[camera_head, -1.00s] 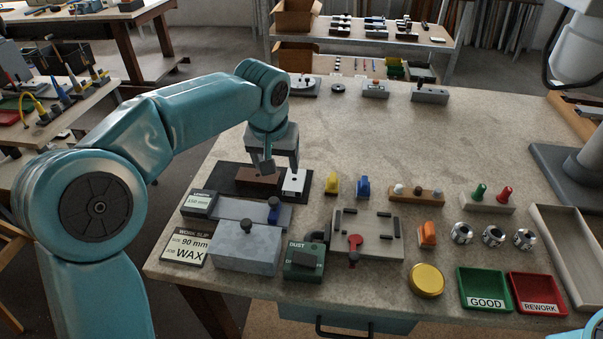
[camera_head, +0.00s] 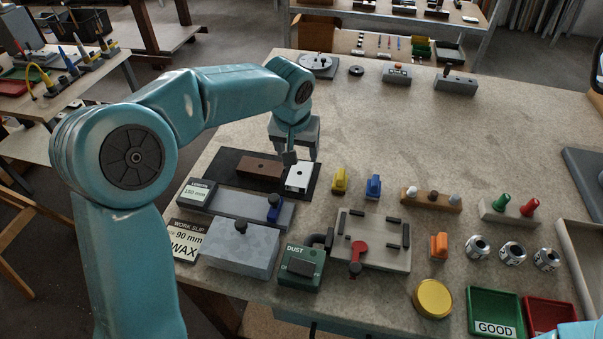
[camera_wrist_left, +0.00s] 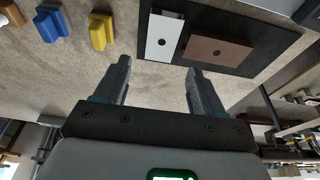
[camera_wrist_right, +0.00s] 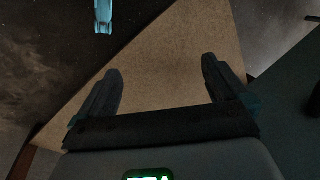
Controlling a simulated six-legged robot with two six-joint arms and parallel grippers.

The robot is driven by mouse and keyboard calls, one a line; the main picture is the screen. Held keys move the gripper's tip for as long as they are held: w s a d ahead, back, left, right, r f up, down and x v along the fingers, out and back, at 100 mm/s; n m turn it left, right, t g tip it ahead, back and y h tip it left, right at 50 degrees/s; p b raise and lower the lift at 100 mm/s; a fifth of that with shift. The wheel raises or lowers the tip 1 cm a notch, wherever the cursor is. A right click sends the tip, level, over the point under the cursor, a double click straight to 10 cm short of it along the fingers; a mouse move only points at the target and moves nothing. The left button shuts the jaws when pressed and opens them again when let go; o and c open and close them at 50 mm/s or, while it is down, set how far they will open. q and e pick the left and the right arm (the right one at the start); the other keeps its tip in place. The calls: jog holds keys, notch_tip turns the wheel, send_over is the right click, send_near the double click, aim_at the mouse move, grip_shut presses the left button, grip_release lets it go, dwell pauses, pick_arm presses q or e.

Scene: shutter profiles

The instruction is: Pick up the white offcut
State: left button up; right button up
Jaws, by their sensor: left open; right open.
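The white offcut (camera_head: 297,179) is a short white block with a dark hole in its top. It lies on the right part of a black mat (camera_head: 225,158), to the right of a brown block (camera_head: 262,167). My left gripper (camera_head: 302,157) is open and empty, just behind and above the white offcut. In the left wrist view the white offcut (camera_wrist_left: 163,35) shows beyond the open fingers (camera_wrist_left: 158,68), not between them. My right gripper (camera_wrist_right: 162,66) is open and empty over a plain tan surface in the right wrist view.
Yellow (camera_head: 339,181) and blue (camera_head: 373,187) pieces stand right of the mat. A grey block with a blue knob (camera_head: 274,208) and a green DUST box (camera_head: 302,268) are in front. The table behind my left gripper is largely clear.

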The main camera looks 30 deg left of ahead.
pick_arm(q)
send_over(299, 171)
jog(key=s+d, duration=0.1)
jog(key=s, duration=0.2)
jog(key=x, duration=0.5)
jog(key=shift+s+d+f, duration=0.1)
jog(key=shift+s+d, duration=0.1)
jog(key=shift+s, duration=0.2)
jog(key=shift+f, duration=0.4)
jog(key=p+x, duration=0.1)
jog(key=x, duration=0.4)
jog(key=shift+c, duration=0.3)
jog(key=c, duration=0.8)
